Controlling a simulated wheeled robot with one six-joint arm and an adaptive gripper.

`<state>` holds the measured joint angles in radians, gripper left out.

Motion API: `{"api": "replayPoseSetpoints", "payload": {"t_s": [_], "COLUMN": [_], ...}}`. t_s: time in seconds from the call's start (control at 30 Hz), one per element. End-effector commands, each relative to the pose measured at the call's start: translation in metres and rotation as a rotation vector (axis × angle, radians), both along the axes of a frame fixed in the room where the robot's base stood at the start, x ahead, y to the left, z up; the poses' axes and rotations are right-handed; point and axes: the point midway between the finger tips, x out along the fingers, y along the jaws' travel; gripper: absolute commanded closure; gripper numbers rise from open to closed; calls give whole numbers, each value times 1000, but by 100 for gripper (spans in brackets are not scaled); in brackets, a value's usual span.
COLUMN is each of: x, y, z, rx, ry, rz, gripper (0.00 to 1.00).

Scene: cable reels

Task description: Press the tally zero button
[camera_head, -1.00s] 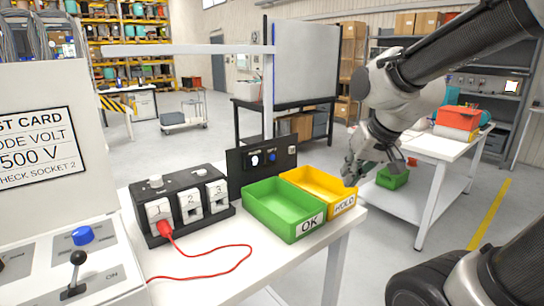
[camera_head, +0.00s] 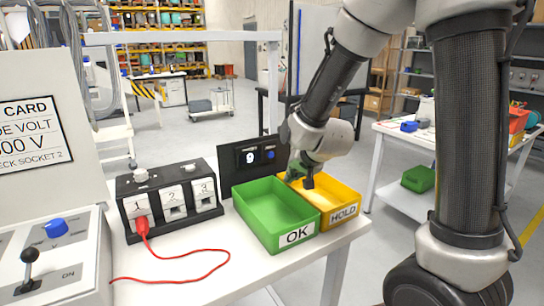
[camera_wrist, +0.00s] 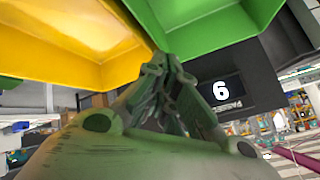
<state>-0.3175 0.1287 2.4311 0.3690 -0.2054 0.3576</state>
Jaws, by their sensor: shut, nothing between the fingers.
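The black tally panel (camera_head: 226,153) stands behind the trays. It has a white digit, apparently 9, and a blue button (camera_head: 270,154) to the digit's right. In the wrist view the panel (camera_wrist: 252,72) shows upside down, with the digit and a small label; I cannot see the blue button there. My gripper (camera_head: 300,178) is over the back of the trays, to the right of the panel and apart from the button in the head view. Its fingers (camera_wrist: 167,68) are shut and empty; the forearm and wrist partly hide them in the head view.
The green OK tray (camera_head: 262,228) and yellow HOLD tray (camera_head: 335,202) lie below my gripper. A black socket block (camera_head: 128,187) with a red plug and lead (camera_head: 190,281) sits left. A test box with a blue knob (camera_head: 55,228) and lever is at far left.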

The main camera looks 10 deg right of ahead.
Motion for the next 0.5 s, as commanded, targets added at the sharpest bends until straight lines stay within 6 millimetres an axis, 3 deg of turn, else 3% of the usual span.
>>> {"api": "replayPoseSetpoints", "payload": {"t_s": [0.27, 0.5], "x": [7, 37], "y": [2, 11], "z": [0, 0], "rx": [-1, 1], "ry": [0, 0], "rz": [1, -1], "gripper": [100, 100]}}
